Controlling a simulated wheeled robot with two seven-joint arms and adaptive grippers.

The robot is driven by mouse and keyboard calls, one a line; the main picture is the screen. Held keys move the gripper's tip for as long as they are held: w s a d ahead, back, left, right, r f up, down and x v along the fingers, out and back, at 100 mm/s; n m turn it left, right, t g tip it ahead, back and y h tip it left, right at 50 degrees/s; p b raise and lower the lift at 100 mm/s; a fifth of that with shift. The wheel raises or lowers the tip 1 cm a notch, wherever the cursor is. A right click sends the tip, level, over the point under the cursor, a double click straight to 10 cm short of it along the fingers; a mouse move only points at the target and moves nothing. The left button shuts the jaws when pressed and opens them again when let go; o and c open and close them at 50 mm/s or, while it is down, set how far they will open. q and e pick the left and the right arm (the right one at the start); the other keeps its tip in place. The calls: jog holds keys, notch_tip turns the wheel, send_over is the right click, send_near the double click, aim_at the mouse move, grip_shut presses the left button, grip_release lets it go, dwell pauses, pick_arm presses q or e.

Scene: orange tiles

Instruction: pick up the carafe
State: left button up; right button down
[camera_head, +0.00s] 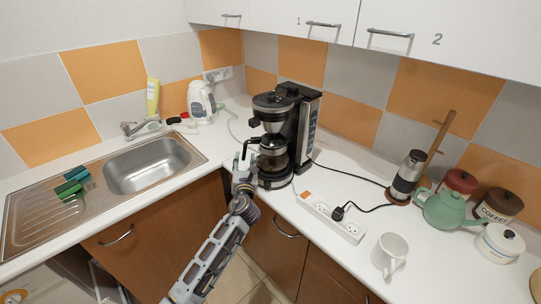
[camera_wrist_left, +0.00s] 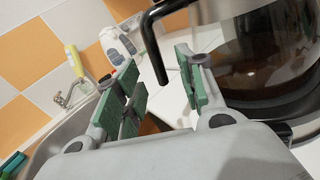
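The carafe (camera_head: 272,154) is a glass pot with dark liquid and a black handle (camera_head: 250,146), sitting in the black coffee maker (camera_head: 303,118). In the left wrist view the carafe (camera_wrist_left: 268,55) fills the upper right, and its hooked handle (camera_wrist_left: 150,38) hangs down between the fingers. My left gripper (camera_head: 243,163) is at the handle, left of the carafe. In the wrist view its green-padded fingers (camera_wrist_left: 160,78) are apart on either side of the handle, with visible gaps. My right gripper is not in view.
A white power strip (camera_head: 330,218) with a black plug lies right of the coffee maker. A white mug (camera_head: 389,252), a green teapot (camera_head: 444,207) and a grinder (camera_head: 407,176) stand farther right. The sink (camera_head: 148,165) is left, a white kettle (camera_head: 200,101) behind it.

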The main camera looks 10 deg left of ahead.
aim_at(244, 156)
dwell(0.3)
pick_arm(q)
jog(key=shift+f+x, duration=0.1)
jog(key=shift+x, duration=1.2)
jog(key=shift+f+x, duration=0.15)
jog(key=shift+x, duration=1.1)
jog(key=shift+a, duration=0.1)
grip_shut()
jog(key=shift+r, duration=0.15)
